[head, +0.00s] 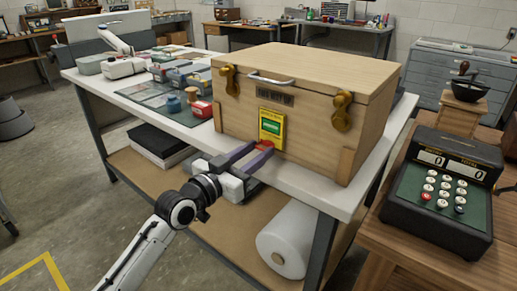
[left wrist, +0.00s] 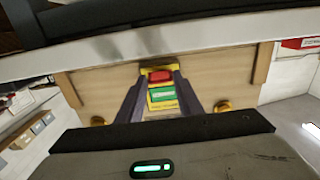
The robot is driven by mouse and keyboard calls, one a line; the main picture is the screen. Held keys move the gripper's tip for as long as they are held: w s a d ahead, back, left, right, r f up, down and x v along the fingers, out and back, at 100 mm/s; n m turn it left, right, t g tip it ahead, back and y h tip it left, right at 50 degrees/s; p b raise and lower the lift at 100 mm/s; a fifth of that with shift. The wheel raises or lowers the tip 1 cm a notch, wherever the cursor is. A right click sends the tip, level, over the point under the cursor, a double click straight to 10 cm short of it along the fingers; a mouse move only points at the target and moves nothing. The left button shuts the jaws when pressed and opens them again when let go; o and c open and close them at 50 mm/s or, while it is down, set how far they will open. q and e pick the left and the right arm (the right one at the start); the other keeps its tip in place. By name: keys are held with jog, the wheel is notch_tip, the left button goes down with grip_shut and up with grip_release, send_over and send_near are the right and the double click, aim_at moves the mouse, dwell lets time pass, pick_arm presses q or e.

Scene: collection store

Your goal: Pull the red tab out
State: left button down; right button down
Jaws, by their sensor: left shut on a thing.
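The red tab (head: 265,145) sticks out at the lower end of a yellow and green label unit (head: 271,127) on the front of a wooden chest (head: 230,112). My left gripper (head: 259,149) is at the front of the chest, shut on the red tab. In the left wrist view the red tab (left wrist: 160,76) lies between the two dark fingertips (left wrist: 160,80), beside the yellow and green unit (left wrist: 162,98). I cannot tell whether the tab has moved out of the unit. My right gripper does not show.
The chest stands on a white-topped workbench (head: 300,186), with brass latches (head: 341,111). A black cash register (head: 440,190) is on a wooden table at the right. A white roll (head: 287,240) lies on the shelf below. Small boxes and tins (head: 175,103) stand left of the chest.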

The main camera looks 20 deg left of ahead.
pick_arm(q)
jog(key=shift+s+f, duration=0.1)
jog(key=shift+s, duration=0.6)
jog(key=c, duration=1.5)
grip_release()
jog(key=shift+s+a, duration=0.1)
jog(key=shift+s+a, duration=0.1)
jog(key=v, duration=1)
